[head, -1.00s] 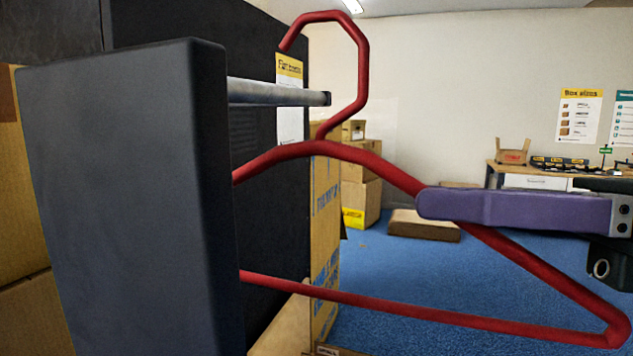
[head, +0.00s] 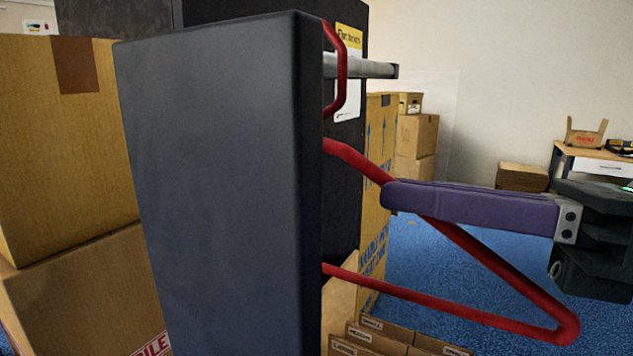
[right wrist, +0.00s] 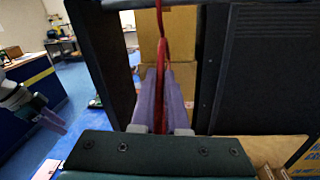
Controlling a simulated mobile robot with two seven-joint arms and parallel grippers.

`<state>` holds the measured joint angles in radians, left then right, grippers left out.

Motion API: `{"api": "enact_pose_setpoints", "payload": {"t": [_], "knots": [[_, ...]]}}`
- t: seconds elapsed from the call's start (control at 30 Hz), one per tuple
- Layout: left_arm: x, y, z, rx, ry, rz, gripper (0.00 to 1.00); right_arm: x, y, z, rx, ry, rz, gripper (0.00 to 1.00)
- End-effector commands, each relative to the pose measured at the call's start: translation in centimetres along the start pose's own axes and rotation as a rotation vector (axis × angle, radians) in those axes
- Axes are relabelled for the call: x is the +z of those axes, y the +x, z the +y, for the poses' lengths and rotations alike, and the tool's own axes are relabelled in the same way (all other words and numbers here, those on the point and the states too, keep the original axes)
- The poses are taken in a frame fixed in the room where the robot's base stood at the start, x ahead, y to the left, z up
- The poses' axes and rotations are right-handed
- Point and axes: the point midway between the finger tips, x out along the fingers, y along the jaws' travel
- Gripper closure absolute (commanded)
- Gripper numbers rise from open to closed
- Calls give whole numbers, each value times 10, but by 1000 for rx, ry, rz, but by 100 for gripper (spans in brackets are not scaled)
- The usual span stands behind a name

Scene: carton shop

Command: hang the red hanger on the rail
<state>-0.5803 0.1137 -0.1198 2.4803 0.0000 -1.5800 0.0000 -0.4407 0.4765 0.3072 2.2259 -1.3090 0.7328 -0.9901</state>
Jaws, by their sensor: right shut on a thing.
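The red hanger (head: 497,279) is upright, its left part and hook tip hidden behind the dark upright panel (head: 215,180). The grey rail (head: 368,67) sticks out to the right from behind this panel. The hook's bend is above rail height and its right side crosses in front of the rail, short of the free end. I cannot tell whether it touches. My right gripper (head: 390,195) is shut on the hanger's sloping shoulder; the right wrist view also shows the red hanger (right wrist: 162,55) between its purple fingers. My left gripper (right wrist: 50,121) is at that view's left, its opening unclear.
Large cartons (head: 60,140) stand left of the panel. A blue-printed carton (head: 376,225) and small open boxes (head: 385,335) are behind and below the hanger. A workbench (head: 592,160) is at the far right. Blue floor lies open between.

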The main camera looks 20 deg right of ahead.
Motion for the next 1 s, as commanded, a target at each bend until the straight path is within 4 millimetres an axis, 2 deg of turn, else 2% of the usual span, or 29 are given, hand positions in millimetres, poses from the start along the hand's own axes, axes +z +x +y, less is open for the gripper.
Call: {"api": "enact_pose_setpoints", "payload": {"t": [0.13,0.47,0.5,0.8,1.0], "knots": [[2,6,0,0,0,0,50,-7,0,-1,0,0,0,100],[2,6,-1,-3,4,-1,50,-7,0,-1,0,0,0,100],[2,6,-1,-4,5,-1,50,-7,0,-1,0,0,0,86],[3,6,-2,-7,10,-2,50,-7,0,-1,0,0,0,53],[3,6,-2,-7,9,-2,50,-7,0,-1,0,0,0,53]]}}
